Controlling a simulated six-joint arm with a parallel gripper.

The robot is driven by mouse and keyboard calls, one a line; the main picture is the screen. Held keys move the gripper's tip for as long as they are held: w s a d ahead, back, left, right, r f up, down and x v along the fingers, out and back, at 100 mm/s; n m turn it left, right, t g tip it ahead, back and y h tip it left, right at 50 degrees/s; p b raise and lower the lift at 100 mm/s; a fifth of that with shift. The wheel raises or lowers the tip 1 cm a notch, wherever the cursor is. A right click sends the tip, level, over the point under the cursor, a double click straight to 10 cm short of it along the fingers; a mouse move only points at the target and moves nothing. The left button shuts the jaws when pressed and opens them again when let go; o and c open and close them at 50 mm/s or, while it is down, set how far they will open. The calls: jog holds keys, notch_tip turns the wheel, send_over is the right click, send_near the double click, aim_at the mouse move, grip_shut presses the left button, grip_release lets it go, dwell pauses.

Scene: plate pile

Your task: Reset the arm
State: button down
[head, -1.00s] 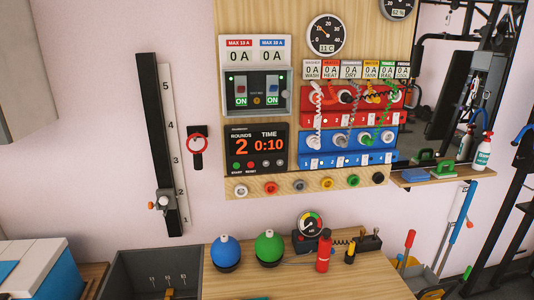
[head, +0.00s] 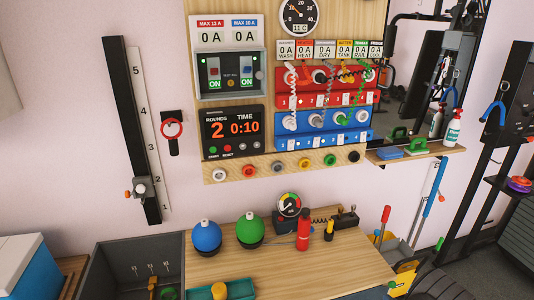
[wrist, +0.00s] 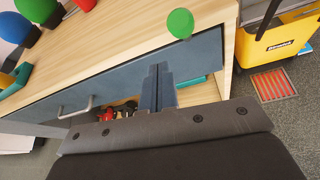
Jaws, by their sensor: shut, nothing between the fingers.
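My gripper (wrist: 160,70) shows in the wrist view with its two dark fingers pressed together and nothing between them. The fingertips overlap a long blue-grey panel (wrist: 125,74) at the front of the wooden table. I cannot tell whether they touch it. A metal handle (wrist: 76,108) is to their left. Small red items (wrist: 112,113) and a teal piece (wrist: 192,82) show partly beyond the gripper. I cannot make out the gripper in the head view.
The wooden table (head: 320,266) holds a blue ball (head: 206,236), a green ball (head: 250,229), a red cylinder (head: 303,235) and a teal tray (head: 202,293). A dark bin (head: 110,262) stands left. A yellow container (wrist: 275,40) stands right of the table.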

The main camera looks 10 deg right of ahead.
jog(key=shift+w+a+f+n+g+h, duration=0.1)
jog(key=shift+a+f+n+g+h, duration=0.1)
jog(key=shift+f+n+h, duration=0.45)
jog(key=shift+w+a+f+n+g+h, duration=0.1)
jog(key=shift+a+f+n+g+h, duration=0.2)
jog(key=shift+n+h, duration=0.55)
jog(key=shift+w+f+n+g+h, duration=0.1)
jog(key=shift+f+n+h, duration=0.5)
jog(key=shift+n, duration=0.2)
jog(key=shift+r, duration=0.15)
